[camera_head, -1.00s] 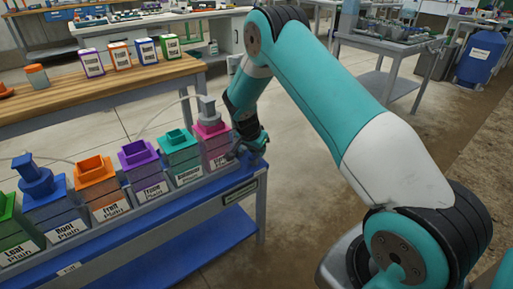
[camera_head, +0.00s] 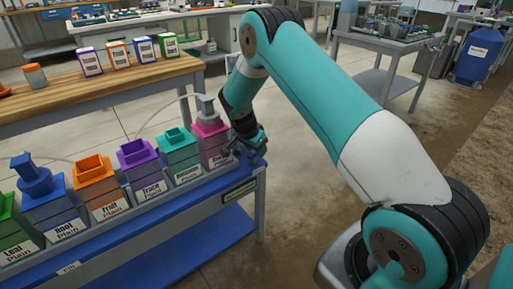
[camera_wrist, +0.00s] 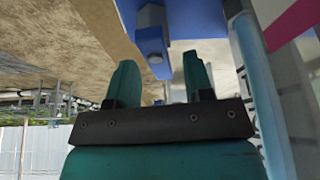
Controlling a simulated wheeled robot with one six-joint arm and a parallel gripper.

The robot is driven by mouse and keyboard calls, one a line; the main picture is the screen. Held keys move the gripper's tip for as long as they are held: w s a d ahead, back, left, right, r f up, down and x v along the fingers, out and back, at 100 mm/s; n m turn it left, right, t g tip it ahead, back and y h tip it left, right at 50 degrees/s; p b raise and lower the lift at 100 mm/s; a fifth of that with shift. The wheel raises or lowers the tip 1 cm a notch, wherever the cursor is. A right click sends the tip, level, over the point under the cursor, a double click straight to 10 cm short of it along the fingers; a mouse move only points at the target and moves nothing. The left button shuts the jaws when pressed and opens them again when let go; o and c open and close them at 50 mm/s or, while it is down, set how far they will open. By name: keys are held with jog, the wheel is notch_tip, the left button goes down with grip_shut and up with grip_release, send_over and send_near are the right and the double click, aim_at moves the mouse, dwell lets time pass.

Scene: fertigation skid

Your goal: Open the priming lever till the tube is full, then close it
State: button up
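My gripper (camera_head: 246,146) is at the right end of a blue bench, close beside the pink-topped canister (camera_head: 212,142). In the wrist view its two teal fingers (camera_wrist: 159,64) stand apart with a gap between them. A blue part with a grey hexagonal piece, possibly the priming lever (camera_wrist: 152,48), lies just beyond and between the fingertips; I cannot tell whether they touch it. A pale blue upright tube-like part (camera_wrist: 256,85) runs to the right of the fingers; its fill level cannot be read. The lever is hidden behind my gripper in the head view.
Several coloured canisters stand in a row on the blue bench (camera_head: 150,215), including a blue one (camera_head: 45,200) with a tall cap. Thin pale hoses run behind them. A wooden table (camera_head: 110,88) with labelled boxes stands behind.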

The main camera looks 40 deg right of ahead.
jog(key=shift+r, duration=0.15)
jog(key=p+v, duration=0.2)
jog(key=v, duration=1.5)
jog(key=shift+p, duration=0.4)
